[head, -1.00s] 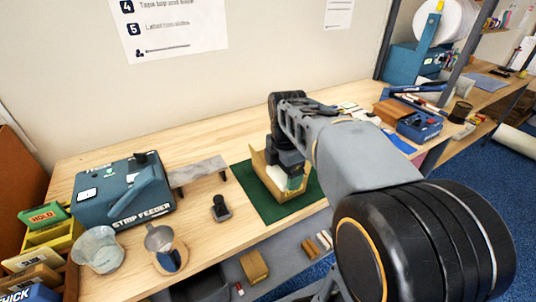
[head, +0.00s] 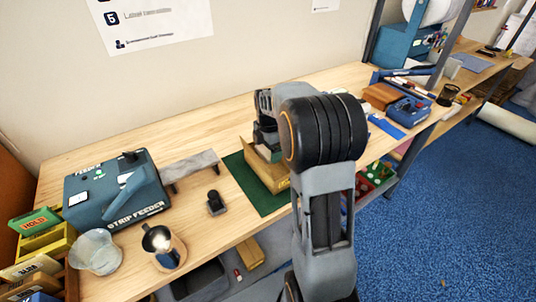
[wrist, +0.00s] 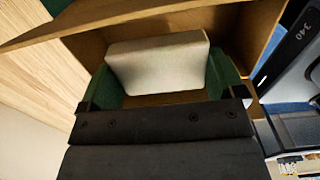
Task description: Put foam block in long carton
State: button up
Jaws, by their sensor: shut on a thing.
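The open brown carton (head: 270,174) stands on the green mat (head: 240,173) near the bench's front edge. In the wrist view its cardboard walls (wrist: 170,20) run behind and to the right of the foam block. The whitish foam block (wrist: 158,62) sits between the green fingers of my gripper (wrist: 162,75), which is shut on it. The block appears inside the carton's walls; I cannot tell whether it touches the floor. In the head view my gripper (head: 268,146) is down at the carton, largely hidden by my arm, and the block is hidden.
A teal strip feeder (head: 118,190), a grey raised strip (head: 190,165) and a small black device (head: 215,202) stand left of the mat. Bare bench lies behind the mat.

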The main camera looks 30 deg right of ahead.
aim_at(268, 155)
jog(key=shift+w+d+f, duration=0.15)
jog(key=shift+w+f, duration=0.15)
jog(key=shift+f, duration=1.7)
jog(key=shift+f, duration=0.1)
jog(key=shift+f+b, duration=0.35)
jog(key=shift+f, duration=0.15)
jog(key=o, duration=0.6)
jog(key=shift+r, duration=0.1)
